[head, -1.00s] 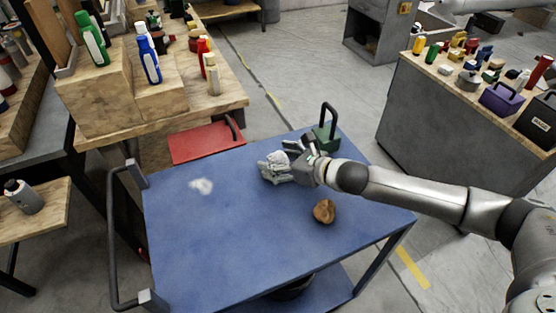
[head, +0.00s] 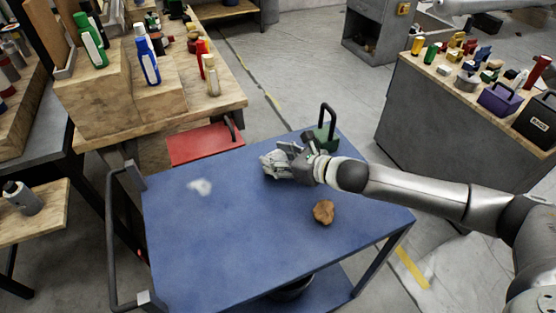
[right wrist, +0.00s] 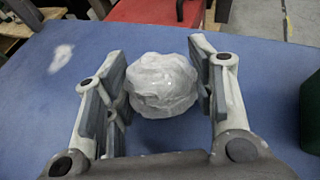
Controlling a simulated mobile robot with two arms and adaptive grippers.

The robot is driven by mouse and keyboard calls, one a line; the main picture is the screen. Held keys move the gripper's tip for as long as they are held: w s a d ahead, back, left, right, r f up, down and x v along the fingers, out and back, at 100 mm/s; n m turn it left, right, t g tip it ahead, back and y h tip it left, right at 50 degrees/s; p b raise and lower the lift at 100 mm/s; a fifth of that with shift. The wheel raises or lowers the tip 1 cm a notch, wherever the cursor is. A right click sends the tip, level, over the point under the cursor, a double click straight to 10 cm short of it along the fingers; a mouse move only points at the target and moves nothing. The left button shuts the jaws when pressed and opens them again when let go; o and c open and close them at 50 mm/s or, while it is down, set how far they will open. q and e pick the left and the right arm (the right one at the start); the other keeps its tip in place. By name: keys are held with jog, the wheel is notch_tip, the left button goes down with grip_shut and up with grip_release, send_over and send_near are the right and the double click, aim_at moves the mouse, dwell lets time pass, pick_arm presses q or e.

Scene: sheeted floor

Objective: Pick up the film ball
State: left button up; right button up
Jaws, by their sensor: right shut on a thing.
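The film ball (right wrist: 163,85) is a whitish, crumpled, glossy ball, seen in the right wrist view between the two fingers. In the head view the ball is mostly hidden by my right gripper (head: 285,163). My right gripper (right wrist: 160,90) is shut on the ball, with a finger against each side, at the blue cart top (head: 225,240). I cannot tell whether the ball touches the cart top. My left gripper is not in view.
A brown lump (head: 323,211) lies on the cart in front of my right arm. A green handled object (head: 326,136) stands just behind the gripper. A white patch (head: 199,187) marks the left of the cart. The cart's front middle is clear.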

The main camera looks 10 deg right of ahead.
jog(key=s+d+r, duration=0.7)
jog(key=s+r, duration=0.4)
jog(key=r, duration=0.1)
jog(key=shift+s+d+r, duration=0.2)
jog(key=shift+s+d, duration=0.05)
jog(key=shift+s, duration=0.15)
